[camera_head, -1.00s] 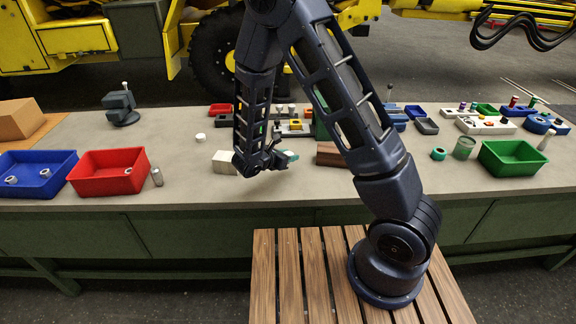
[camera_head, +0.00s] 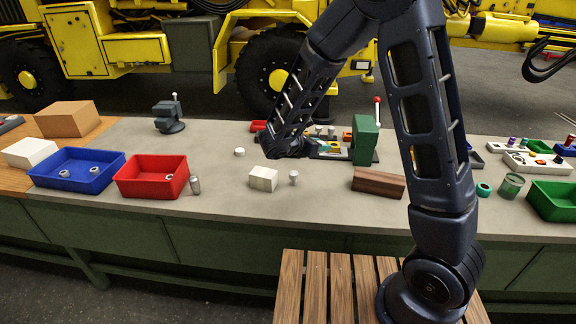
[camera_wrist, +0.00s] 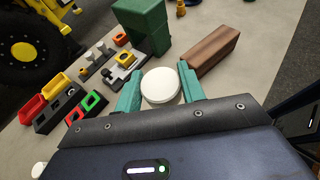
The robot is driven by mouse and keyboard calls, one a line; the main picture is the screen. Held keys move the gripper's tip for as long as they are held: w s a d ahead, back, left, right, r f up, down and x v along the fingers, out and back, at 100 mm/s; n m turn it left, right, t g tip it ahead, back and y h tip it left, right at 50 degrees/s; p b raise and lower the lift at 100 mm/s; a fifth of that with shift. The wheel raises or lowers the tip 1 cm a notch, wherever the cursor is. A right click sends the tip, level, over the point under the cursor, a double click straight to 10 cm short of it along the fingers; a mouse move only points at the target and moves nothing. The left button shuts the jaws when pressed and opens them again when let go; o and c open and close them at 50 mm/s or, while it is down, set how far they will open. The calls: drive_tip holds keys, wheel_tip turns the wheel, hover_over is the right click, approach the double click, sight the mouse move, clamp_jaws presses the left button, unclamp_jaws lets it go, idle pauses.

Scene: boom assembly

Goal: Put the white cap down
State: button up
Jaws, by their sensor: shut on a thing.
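A round white cap (camera_wrist: 160,87) sits between the two teal fingers of my gripper (camera_wrist: 160,90) in the wrist view. The fingers touch it from both sides. In the head view, my fingers and the held cap are hidden behind my forearm, above the far middle of the bench. Another small white disc (camera_head: 239,152) lies on the bench to the left of my wrist.
A green block (camera_wrist: 142,28) and a brown wooden block (camera_wrist: 213,48) stand beyond the fingers. A whitish block (camera_head: 262,179) and a small upright metal part (camera_head: 293,178) stand nearer the bench front. Red (camera_head: 150,178) and blue (camera_head: 76,171) bins stand left.

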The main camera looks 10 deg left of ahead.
wheel_tip(320, 180, up, 6)
hover_over(262, 173)
drive_tip(key=f, duration=1.9)
drive_tip(key=shift+w+d+f, duration=0.2)
drive_tip(key=shift+w+f, duration=0.1)
drive_tip(key=shift+w, duration=0.05)
drive_tip(key=shift+f, duration=0.1)
drive_tip(key=o, duration=0.9)
drive_tip(key=shift+s+a+r, duration=0.2)
drive_tip(key=shift+r, duration=0.05)
drive_tip(key=v, duration=1.1)
drive_tip(key=shift+s+a+r, duration=0.1)
